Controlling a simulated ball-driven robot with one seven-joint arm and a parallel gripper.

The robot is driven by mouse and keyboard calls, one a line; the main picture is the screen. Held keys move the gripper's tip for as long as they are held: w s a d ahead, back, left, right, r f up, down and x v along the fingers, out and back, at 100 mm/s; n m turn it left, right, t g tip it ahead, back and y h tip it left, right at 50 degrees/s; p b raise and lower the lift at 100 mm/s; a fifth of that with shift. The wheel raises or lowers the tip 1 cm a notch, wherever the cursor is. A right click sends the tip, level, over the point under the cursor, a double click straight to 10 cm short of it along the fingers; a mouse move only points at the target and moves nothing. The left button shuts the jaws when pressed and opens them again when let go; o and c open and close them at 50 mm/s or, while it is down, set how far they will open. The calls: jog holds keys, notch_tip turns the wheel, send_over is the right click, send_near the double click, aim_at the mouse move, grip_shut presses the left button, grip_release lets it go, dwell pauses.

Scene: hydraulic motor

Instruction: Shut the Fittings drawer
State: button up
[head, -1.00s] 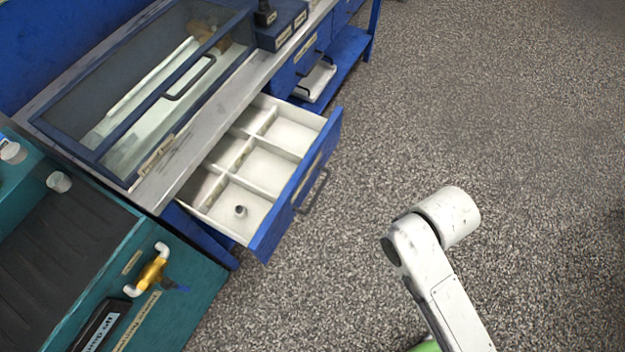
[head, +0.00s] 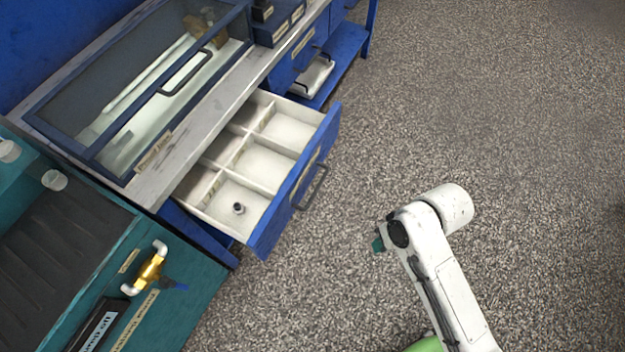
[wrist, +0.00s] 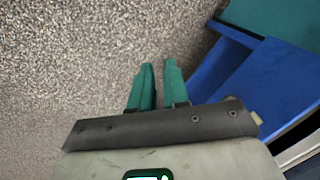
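The drawer (head: 296,183) stands pulled out from the blue bench. It has a blue front with a dark bar handle (head: 311,188) and white compartments inside; its label is too small to read. A small dark-and-grey fitting (head: 238,208) stands in its near compartment. My gripper's teal tip (head: 378,244) shows beside my white arm, over the floor to the right of the drawer and apart from it. In the wrist view my gripper (wrist: 158,66) has two teal fingers with a narrow gap and nothing between them.
A glass-topped case (head: 150,75) sits on the bench top (head: 200,118). A teal workstation (head: 190,290) with a brass fitting (head: 150,268) stands at lower left. Blue panels (wrist: 255,85) fill the wrist view's right. The speckled floor (head: 480,110) is clear at right.

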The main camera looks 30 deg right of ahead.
jog(key=f+m+y, duration=0.1)
jog(key=w+a+f+m+t+y, duration=0.1)
jog(key=f+m, duration=0.1)
jog(key=w+a+f+m+y+b, duration=0.1)
jog(key=m, duration=0.1)
jog(key=shift+f, duration=0.3)
grip_shut()
jog(key=m+t+y+b, duration=0.35)
jog(key=m+t, duration=0.95)
jog(key=m, duration=0.8)
send_near(306, 175)
jog(key=x, duration=0.7)
jog(key=shift+f, duration=0.25)
